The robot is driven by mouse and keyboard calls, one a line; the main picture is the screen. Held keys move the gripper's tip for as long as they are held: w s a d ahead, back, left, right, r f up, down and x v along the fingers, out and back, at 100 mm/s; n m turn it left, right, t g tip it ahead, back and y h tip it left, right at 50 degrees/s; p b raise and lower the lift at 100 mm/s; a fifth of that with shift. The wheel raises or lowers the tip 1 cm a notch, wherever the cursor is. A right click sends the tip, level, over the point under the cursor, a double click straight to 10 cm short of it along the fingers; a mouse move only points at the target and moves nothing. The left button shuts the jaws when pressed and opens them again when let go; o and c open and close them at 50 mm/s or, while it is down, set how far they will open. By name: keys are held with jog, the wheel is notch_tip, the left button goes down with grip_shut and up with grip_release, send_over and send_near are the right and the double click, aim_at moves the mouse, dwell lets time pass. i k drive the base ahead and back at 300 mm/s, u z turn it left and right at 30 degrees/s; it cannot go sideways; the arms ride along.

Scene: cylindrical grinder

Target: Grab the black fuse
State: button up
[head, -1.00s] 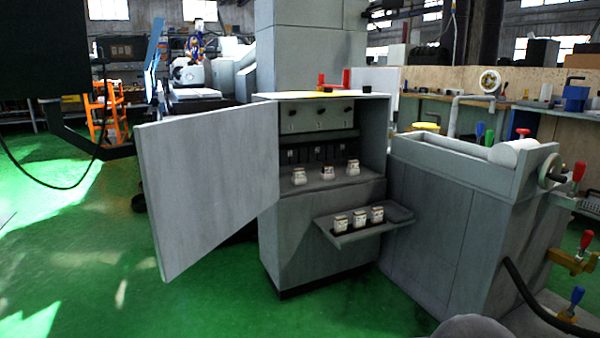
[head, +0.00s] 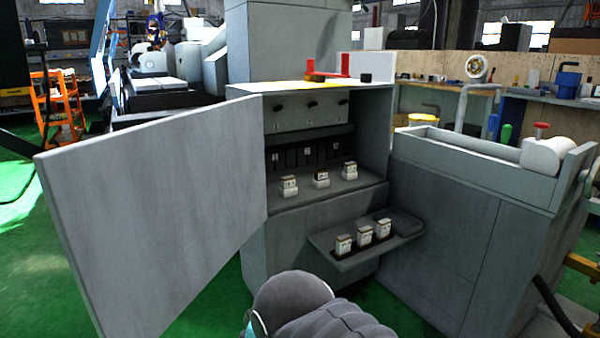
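An open grey cabinet (head: 255,232) stands ahead. On its inner shelf is a row of three small whitish fuses: the left one (head: 289,187), the middle one (head: 321,180) and the right one (head: 349,172). The middle one has a darker, blackish top than its neighbours. Three more whitish fuses with dark tops (head: 364,236) stand in a row on the fold-out tray (head: 348,262) at the cabinet's front. No fully black fuse can be made out at this size. Part of my dark grey arm shows at the bottom centre; my gripper is out of view.
The cabinet door (head: 160,210) is swung wide open to the left. A grey tank-like machine body (head: 450,240) stands close on the right, with a black hose (head: 550,305).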

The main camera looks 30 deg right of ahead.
aim_at(321, 174)
jog(key=z, duration=0.4)
jog(key=i, duration=0.85)
jog(key=z, duration=1.05)
jog(key=i, duration=0.4)
jog(key=z, duration=0.35)
